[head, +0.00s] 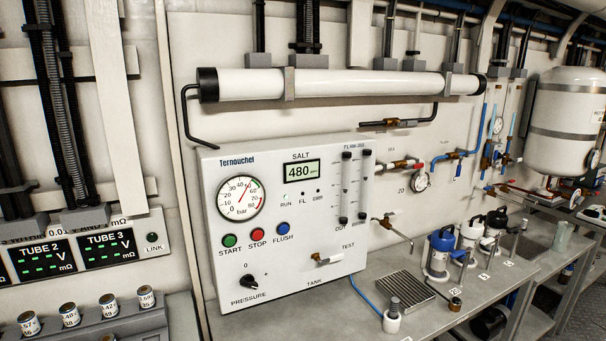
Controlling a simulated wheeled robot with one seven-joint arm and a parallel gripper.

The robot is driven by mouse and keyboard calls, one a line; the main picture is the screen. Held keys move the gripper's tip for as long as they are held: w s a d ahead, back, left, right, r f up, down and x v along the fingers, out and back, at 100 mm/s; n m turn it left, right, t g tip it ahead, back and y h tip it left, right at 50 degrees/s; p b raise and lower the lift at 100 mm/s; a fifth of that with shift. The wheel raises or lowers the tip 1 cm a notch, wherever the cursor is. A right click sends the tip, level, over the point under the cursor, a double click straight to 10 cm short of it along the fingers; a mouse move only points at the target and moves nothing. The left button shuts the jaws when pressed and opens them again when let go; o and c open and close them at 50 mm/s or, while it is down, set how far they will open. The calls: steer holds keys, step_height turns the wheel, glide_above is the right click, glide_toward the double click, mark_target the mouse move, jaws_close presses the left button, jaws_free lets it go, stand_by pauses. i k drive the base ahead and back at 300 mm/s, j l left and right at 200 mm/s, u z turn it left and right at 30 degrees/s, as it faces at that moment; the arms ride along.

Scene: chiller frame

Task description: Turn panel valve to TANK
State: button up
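The panel valve (327,259) is a small lever low on the right of the white Ternouchel panel (270,275). Its pale handle lies roughly level, with a brass-coloured part at its left end. The TEST label (348,246) is above and right of it. The TANK label (314,282) is below it. The handle does not point straight at TANK; its exact setting is hard to tell at this size. My gripper is not in view, and nothing touches the valve.
A pressure knob (248,282) and START, STOP and FLUSH buttons are on the same panel. A grey bench (440,318) runs right, with a drain grate (406,289), blue-capped canister (440,255) and small bottle (392,318). A tap (392,228) juts out right of the panel.

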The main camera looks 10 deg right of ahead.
mark_target(339, 256)
steer(key=i+l+u, duration=0.1)
steer(key=i+u, duration=0.25)
steer(key=i+l+u, duration=0.1)
steer(key=u, duration=0.25)
steer(key=i+l+u, duration=0.2)
steer(key=u, duration=0.2)
